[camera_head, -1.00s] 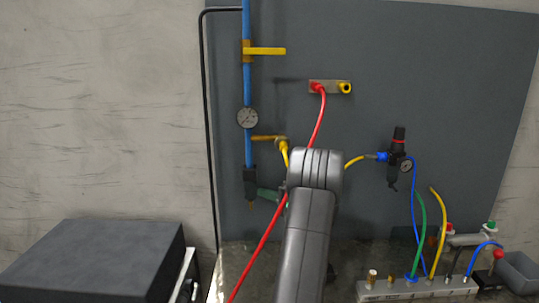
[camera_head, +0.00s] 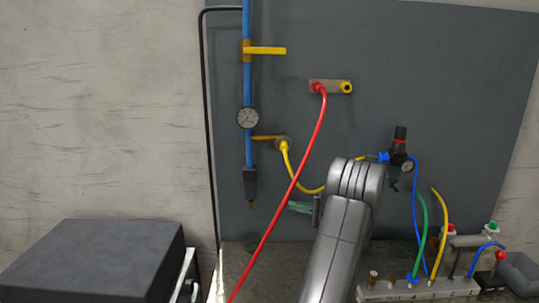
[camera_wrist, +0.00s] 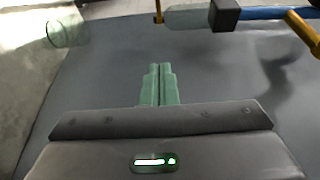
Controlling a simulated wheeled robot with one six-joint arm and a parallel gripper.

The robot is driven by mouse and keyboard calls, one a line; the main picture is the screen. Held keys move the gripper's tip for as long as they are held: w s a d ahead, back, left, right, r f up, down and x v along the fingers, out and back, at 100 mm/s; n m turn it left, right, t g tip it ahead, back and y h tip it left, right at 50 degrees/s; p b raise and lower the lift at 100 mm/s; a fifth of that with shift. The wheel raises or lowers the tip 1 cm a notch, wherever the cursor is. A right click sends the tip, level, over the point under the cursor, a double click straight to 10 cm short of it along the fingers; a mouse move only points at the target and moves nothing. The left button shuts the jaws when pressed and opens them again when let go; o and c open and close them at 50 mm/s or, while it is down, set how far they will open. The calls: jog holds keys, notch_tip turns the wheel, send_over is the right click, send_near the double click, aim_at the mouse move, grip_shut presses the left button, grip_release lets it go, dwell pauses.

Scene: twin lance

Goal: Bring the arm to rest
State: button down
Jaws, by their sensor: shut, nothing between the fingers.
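My gripper (camera_head: 300,207) has green fingers and shows at the left side of my grey arm, in front of the dark panel. In the wrist view my gripper (camera_wrist: 159,84) is shut, its two green fingers side by side with nothing between them. The fingers stand apart from the blue pipe, which crosses the top right of the wrist view. My arm rises from the bottom of the head view and partly hides the bench and the yellow hose behind it.
A red hose (camera_head: 293,180) hangs across the panel (camera_head: 420,60) close to my gripper. A blue pipe (camera_head: 248,85) with a gauge (camera_head: 247,118) is left. A regulator (camera_head: 400,150) and a manifold (camera_head: 430,291) with hoses are right. A dark box (camera_head: 95,260) stands lower left.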

jog(key=w+a+r+t, duration=0.2)
jog(key=w+a+t, duration=0.1)
jog(key=a, duration=0.6)
jog(key=shift+w+a+r+m, duration=0.15)
jog(key=shift+w+r+m, duration=0.2)
jog(key=shift+w, duration=0.15)
